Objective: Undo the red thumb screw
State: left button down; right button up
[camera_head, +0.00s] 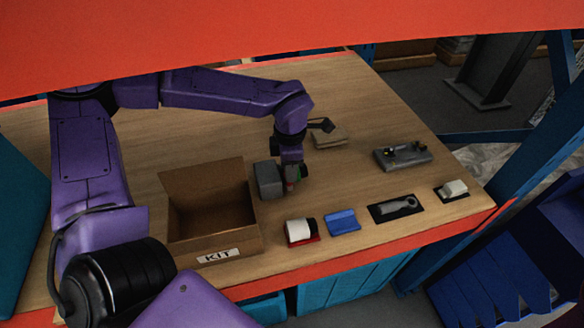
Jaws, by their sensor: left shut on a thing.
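My left gripper (290,178) reaches down from above at the right side of a dark grey block (268,180) on the table. It is shut on a small red thing, which looks like the red thumb screw (289,187). The gripper hides most of the screw, so I cannot tell how far it is turned. A small green patch shows beside the fingers. My right gripper is not in view.
An open cardboard box marked KIT (215,255) stands left of the block. In front lie a white roll on red (300,232), a blue item (342,222), a grey tool on a black mat (397,207) and a white piece (454,188). A grey fixture (403,156) stands at right.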

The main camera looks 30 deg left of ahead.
pick_arm(q)
jog(key=n, duration=0.3)
jog(key=shift+a+f, duration=0.1)
jog(key=shift+f, duration=0.05)
jog(key=n+b, duration=0.1)
jog(key=n, duration=0.2)
jog(key=shift+f+n+b, duration=0.1)
jog(key=shift+n+b, duration=0.2)
jog(key=n+b, duration=0.1)
jog(key=n, duration=0.2)
jog(key=shift+s+f+b, duration=0.1)
jog(key=shift+b, duration=0.2)
jog(key=n+b, duration=0.1)
jog(key=n, duration=0.2)
jog(key=n+b, duration=0.3)
jog(key=n, duration=0.1)
jog(key=shift+a+f, duration=0.1)
jog(key=shift+f, duration=0.05)
jog(key=n+b, duration=0.2)
jog(key=shift+s+n, duration=0.1)
jog(key=shift+n, duration=0.2)
jog(key=shift+n+b, duration=1.2)
jog(key=shift+r+n+b, duration=0.25)
jog(key=shift+n+b, duration=0.85)
jog(key=shift+n, duration=0.1)
